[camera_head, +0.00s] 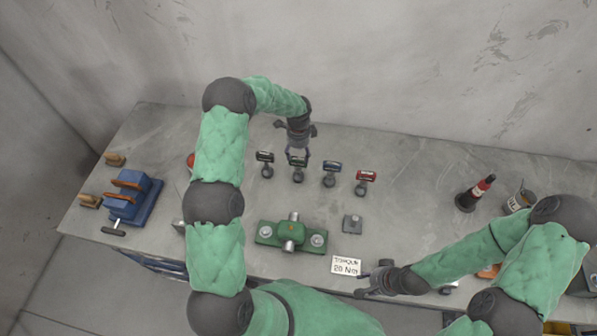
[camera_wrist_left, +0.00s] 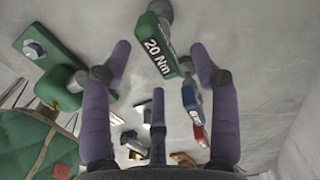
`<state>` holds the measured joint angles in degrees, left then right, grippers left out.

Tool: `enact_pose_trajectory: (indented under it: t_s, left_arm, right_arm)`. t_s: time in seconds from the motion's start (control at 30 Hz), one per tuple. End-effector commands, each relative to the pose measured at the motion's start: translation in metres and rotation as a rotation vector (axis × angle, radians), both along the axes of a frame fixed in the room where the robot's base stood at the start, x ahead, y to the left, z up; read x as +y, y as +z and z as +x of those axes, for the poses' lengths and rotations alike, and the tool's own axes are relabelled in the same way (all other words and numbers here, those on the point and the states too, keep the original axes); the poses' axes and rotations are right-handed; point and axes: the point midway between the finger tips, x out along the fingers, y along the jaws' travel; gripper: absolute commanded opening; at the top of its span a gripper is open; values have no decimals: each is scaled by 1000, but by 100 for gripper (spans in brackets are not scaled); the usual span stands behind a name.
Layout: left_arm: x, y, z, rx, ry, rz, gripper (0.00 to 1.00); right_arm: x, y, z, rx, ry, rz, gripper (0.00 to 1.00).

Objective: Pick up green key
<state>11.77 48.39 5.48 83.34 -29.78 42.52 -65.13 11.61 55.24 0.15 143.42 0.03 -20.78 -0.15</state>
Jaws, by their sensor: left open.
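The green key (camera_head: 298,175) stands in a row of keys on the grey bench, second from the left. In the left wrist view the green key (camera_wrist_left: 160,48) shows a "20 Nm" label and lies between and beyond my finger tips. My left gripper (camera_head: 298,151) is open and reaches down at the head of the green key; contact is not clear. It also shows in the left wrist view (camera_wrist_left: 160,70) with its purple-grey fingers spread and nothing held. My right gripper (camera_head: 367,288) hangs at the front edge of the bench; its jaw opening is not clear.
A black key (camera_head: 265,165) stands left of the green key; a blue key (camera_head: 329,175) and a red key (camera_head: 364,182) stand to its right. In front are a green fixture (camera_head: 268,233), a small grey block (camera_head: 352,223) and a "TORQUE 20 Nm" sign (camera_head: 346,265). A blue vise (camera_head: 133,197) stands left.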

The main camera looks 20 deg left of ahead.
Motion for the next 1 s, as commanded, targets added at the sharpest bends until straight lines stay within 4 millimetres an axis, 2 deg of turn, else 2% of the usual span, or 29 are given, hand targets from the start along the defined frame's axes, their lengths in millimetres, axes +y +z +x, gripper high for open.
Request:
enact_pose_trajectory:
  t_s: [0.33,0.6,0.63,0.67,0.83,1.0]
  left_arm:
    - [0,-45,-5,1,1,0,61]
    - [0,-48,-5,0,1,0,61]
    - [0,-48,-5,0,1,0,58]
    - [0,-48,-5,0,1,0,50]
    - [0,-48,-5,0,1,0,2]
    - [0,-47,-4,-2,1,1,0]
  right_arm:
    - [0,-16,0,0,0,0,40]
    - [0,-16,0,0,0,0,40]
    - [0,-16,0,0,0,0,40]
    - [0,-16,0,0,0,0,40]
    - [0,-16,0,0,0,0,40]
    - [0,-16,0,0,0,0,40]
